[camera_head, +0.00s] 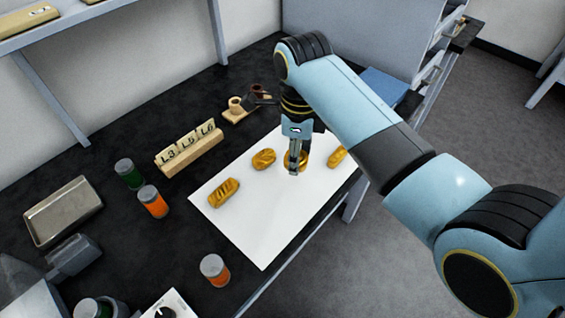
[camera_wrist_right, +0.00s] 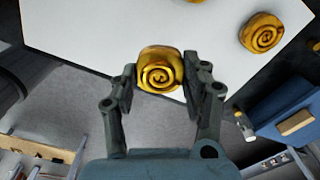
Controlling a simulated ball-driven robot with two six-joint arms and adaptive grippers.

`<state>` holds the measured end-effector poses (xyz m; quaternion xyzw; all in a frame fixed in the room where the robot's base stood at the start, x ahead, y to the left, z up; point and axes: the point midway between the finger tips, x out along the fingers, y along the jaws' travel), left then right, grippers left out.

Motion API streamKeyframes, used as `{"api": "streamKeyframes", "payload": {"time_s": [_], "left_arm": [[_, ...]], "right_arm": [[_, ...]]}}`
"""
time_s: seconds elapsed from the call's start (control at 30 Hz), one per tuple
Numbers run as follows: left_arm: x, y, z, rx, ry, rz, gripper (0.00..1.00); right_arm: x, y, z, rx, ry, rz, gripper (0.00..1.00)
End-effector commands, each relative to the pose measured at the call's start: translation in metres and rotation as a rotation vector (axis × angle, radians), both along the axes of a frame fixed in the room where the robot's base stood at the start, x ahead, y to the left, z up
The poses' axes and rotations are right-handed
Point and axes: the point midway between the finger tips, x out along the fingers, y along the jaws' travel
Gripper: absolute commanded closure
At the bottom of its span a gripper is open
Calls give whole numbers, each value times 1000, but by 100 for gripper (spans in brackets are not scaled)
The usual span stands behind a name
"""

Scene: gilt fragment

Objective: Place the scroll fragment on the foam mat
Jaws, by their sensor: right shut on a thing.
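My right gripper (camera_head: 295,168) points down over the white sheet, shut on a gold fragment. In the right wrist view this fragment (camera_wrist_right: 159,74) sits between the fingers, and its face shows a spiral scroll. In the head view the fingers partly hide it, and I cannot tell whether it touches the sheet. A thin blue slab (camera_head: 384,84) lies at the far right end of the bench; I cannot tell whether it is the foam mat. My left gripper is not in view.
The white sheet (camera_head: 245,232) also carries a leaf-like fragment (camera_head: 223,192), a rounded one (camera_head: 264,159) and one at the right (camera_head: 336,158). A labelled card holder (camera_head: 190,155), jars (camera_head: 152,201) and a metal tray (camera_head: 62,211) stand to the left.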

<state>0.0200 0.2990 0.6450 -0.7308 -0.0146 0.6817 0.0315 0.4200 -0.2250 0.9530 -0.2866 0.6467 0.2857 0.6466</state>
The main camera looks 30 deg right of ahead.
Motion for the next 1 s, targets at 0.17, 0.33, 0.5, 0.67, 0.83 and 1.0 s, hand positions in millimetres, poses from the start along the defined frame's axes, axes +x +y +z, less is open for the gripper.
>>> {"api": "streamKeyframes", "payload": {"time_s": [0.17,0.33,0.5,0.67,0.83,1.0], "left_arm": [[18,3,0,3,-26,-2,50],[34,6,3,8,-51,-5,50],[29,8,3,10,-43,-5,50],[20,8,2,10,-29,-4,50],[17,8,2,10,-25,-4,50],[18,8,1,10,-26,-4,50]], "right_arm": [[20,16,-15,1,1,0,77],[22,19,-29,0,3,0,77],[22,18,-54,0,1,0,77],[23,18,-58,-1,-1,0,77],[22,18,-59,0,0,0,77],[23,18,-60,-1,-1,0,42]]}}
